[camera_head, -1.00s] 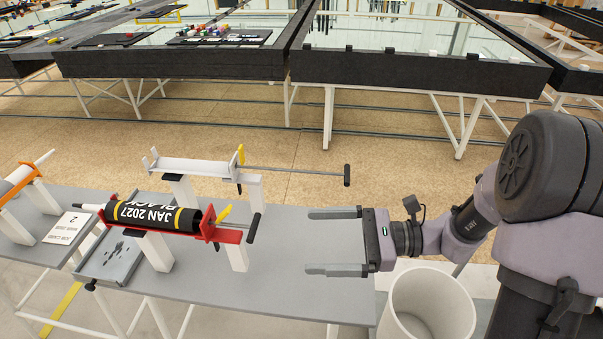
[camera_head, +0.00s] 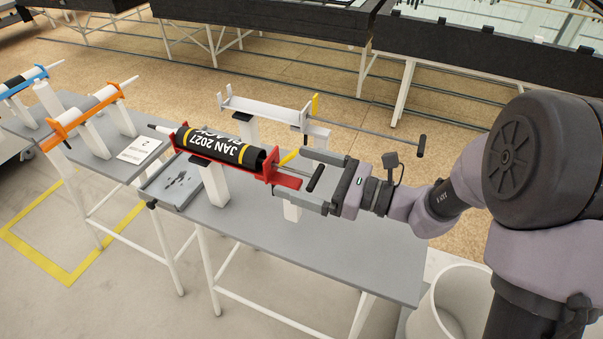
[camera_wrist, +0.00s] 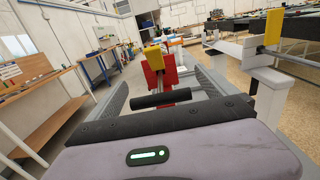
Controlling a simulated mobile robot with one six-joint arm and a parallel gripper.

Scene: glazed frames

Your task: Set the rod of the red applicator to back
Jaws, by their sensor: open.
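The red applicator (camera_head: 285,180) rests on white supports on the grey bench and holds a black cartridge (camera_head: 215,146) marked "JAN 2027 BLACK". Its yellow trigger (camera_head: 289,158) points up at the right end. Its rod's black T-handle (camera_head: 315,179) sits close behind the red end. My gripper (camera_head: 287,170) is open, with a finger on either side of this handle. In the wrist view the black handle (camera_wrist: 160,98) lies crosswise between the open fingers (camera_wrist: 165,78), with the red end plate (camera_wrist: 165,75) and yellow trigger beyond. I cannot tell whether a finger touches the handle.
A white applicator (camera_head: 265,108) stands behind, its long rod out to the right with a black handle (camera_head: 421,145). Orange (camera_head: 85,112) and blue (camera_head: 22,80) applicators are at left. A grey tray (camera_head: 175,190) and a card (camera_head: 140,150) lie on the bench. A white bin (camera_head: 450,305) stands right.

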